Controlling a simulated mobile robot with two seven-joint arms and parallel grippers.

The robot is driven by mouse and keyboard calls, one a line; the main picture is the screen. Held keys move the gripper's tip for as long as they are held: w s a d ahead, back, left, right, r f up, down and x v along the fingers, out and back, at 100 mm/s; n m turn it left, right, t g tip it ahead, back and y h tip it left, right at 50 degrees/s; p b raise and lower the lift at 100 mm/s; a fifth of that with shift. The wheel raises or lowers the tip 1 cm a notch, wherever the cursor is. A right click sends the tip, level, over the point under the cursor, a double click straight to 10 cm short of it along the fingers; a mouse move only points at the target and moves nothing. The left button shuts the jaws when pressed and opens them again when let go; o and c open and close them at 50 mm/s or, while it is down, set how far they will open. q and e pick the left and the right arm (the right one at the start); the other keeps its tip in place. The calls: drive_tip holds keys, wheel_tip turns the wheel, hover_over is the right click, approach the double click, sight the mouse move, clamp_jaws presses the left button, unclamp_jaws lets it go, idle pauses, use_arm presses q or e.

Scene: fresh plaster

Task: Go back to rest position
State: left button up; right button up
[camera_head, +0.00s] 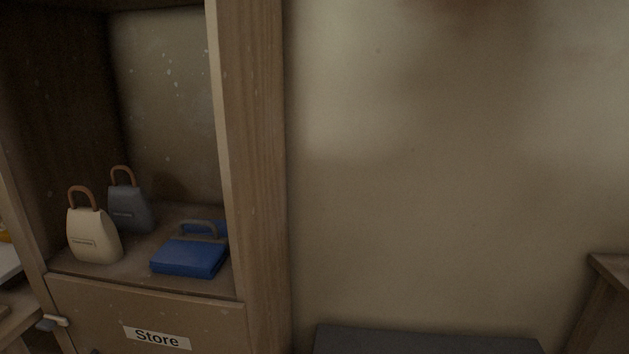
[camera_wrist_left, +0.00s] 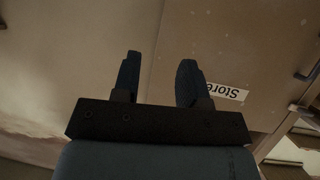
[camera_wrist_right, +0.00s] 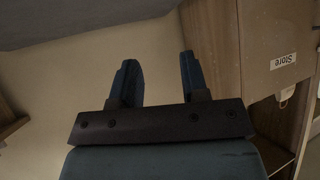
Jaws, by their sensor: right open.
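My left gripper (camera_wrist_left: 160,82) shows in the left wrist view with its two fingers apart and nothing between them. Behind it is a wooden cabinet front with the "Store" label (camera_wrist_left: 228,92). My right gripper (camera_wrist_right: 158,82) shows in the right wrist view, open and empty, in front of a plain wall and beside the wooden cabinet. Neither gripper shows in the head view.
The "Store" label (camera_head: 157,337) is below. A dark flat surface (camera_head: 425,342) is at the bottom, a wooden edge (camera_head: 612,266) at right.

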use_arm(q)
drive_tip(key=s+f+g, duration=0.2)
drive_tip(key=s+f, duration=0.1)
drive_tip(key=s, duration=0.1)
wheel_tip(320, 180, up, 15)
drive_tip(key=p, duration=1.8)
drive_tip(key=shift+s+a+f+t, duration=0.15)
drive_tip(key=shift+s+a+t, duration=0.15)
drive_tip(key=shift+a, duration=0.1)
use_arm(e)
wheel_tip(320, 180, up, 14)
drive_tip(key=s+d, duration=0.1)
drive_tip(key=shift+d+r, duration=0.15)
drive_tip(key=shift+r, duration=0.05)
drive_tip(key=shift+w+r, duration=0.1)
drive_tip(key=shift+r, duration=0.15)
